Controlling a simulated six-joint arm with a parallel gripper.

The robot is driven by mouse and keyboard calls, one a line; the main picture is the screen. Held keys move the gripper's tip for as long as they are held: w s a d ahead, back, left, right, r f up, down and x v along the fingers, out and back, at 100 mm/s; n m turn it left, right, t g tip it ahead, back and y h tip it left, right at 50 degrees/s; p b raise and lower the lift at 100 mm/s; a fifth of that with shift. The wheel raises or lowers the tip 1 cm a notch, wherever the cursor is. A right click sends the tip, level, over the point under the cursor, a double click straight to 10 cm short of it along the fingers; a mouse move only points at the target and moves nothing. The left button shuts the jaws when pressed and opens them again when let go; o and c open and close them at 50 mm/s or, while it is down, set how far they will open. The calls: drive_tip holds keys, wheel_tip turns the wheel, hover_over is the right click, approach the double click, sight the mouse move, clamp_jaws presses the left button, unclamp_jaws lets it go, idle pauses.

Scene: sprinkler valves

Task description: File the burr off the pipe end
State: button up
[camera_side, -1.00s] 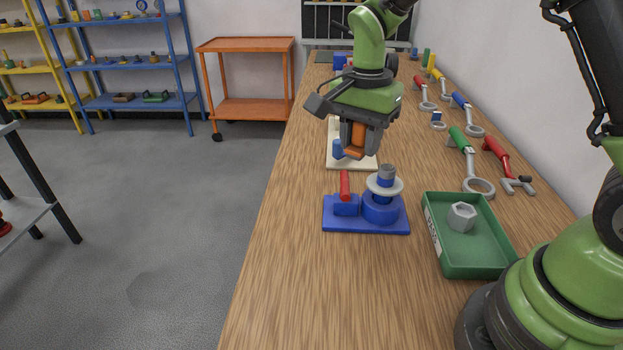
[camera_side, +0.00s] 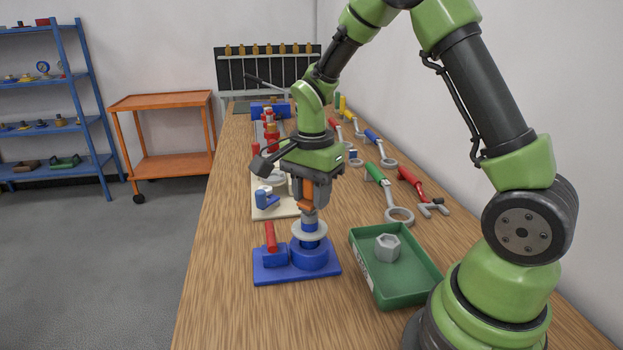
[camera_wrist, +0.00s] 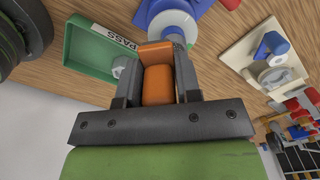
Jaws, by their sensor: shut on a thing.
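My gripper (camera_side: 312,198) is directly over the pipe end, pointing down, and is shut on an orange tool (camera_wrist: 157,86). The tool's lower orange part (camera_side: 305,207) is at the pipe top; I cannot tell whether it touches. Any burr is too small to make out, and the tool's working face is hidden.
A green tray (camera_side: 400,285) marked PASS with a grey hex nut (camera_side: 387,247) stands right of the fixture. A red-handled clamp (camera_side: 270,237) rises on the fixture's left. Behind is a cream board (camera_side: 262,210) with parts. Wrenches (camera_side: 392,195) lie along the wall.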

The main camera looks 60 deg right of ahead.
drive_tip(key=shift+f, duration=0.8)
drive_tip(key=shift+w+d+f, duration=0.2)
drive_tip(key=shift+f, duration=0.2)
drive_tip(key=shift+w+d+f, duration=0.15)
drive_tip(key=shift+w+f, duration=0.05)
drive_tip(key=shift+f, duration=0.15)
drive_tip(key=shift+c, duration=0.6)
drive_tip(key=shift+w+d, duration=1.05)
drive_tip(key=shift+w, duration=0.05)
drive_tip(key=shift+s+a, duration=1.3)
drive_tip(key=shift+s, duration=0.1)
drive_tip(key=shift+s+a+r, duration=0.1)
drive_tip(key=shift+r, duration=4.15)
